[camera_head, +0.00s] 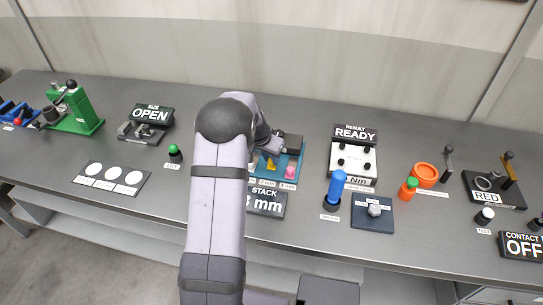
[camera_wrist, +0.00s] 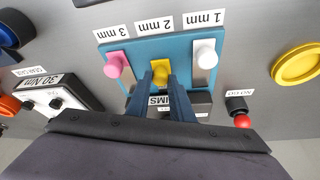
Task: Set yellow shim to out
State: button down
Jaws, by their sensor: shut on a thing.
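The yellow shim (camera_wrist: 160,70) sits in the middle slot of a blue board (camera_wrist: 128,60), by the "2 mm" label. My gripper (camera_wrist: 162,84) is shut on its yellow knob, with the dark fingers on either side of it. A pink shim (camera_wrist: 117,64) lies by "3 mm" and a white shim (camera_wrist: 205,58) by "1 mm". In the head view my arm hides much of the board; the pink knob (camera_head: 290,171) shows at its right. A "STACK" display (camera_head: 266,203) stands in front, its number partly hidden, ending in "mm".
A "READY" box (camera_head: 354,155) and a blue-handled tool (camera_head: 337,187) stand to the right. A green-topped piece (camera_head: 175,153) and an "OPEN" sign (camera_head: 150,114) stand to the left. In the wrist view a red-tipped piece (camera_wrist: 240,114) and a yellow ring (camera_wrist: 297,65) are nearby.

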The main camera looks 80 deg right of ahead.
aim_at(268, 176)
jog(key=shift+a+b, duration=0.5)
jog(key=shift+a, duration=0.95)
jog(key=c, duration=1.5)
grip_release()
jog(key=shift+a, duration=0.15)
jog(key=shift+c, duration=0.2)
jog(key=shift+w+r, duration=0.1)
jog(key=shift+r, duration=0.3)
jog(key=b+v, duration=0.2)
jog(key=v, duration=0.4)
jog(key=shift+a+r, duration=0.25)
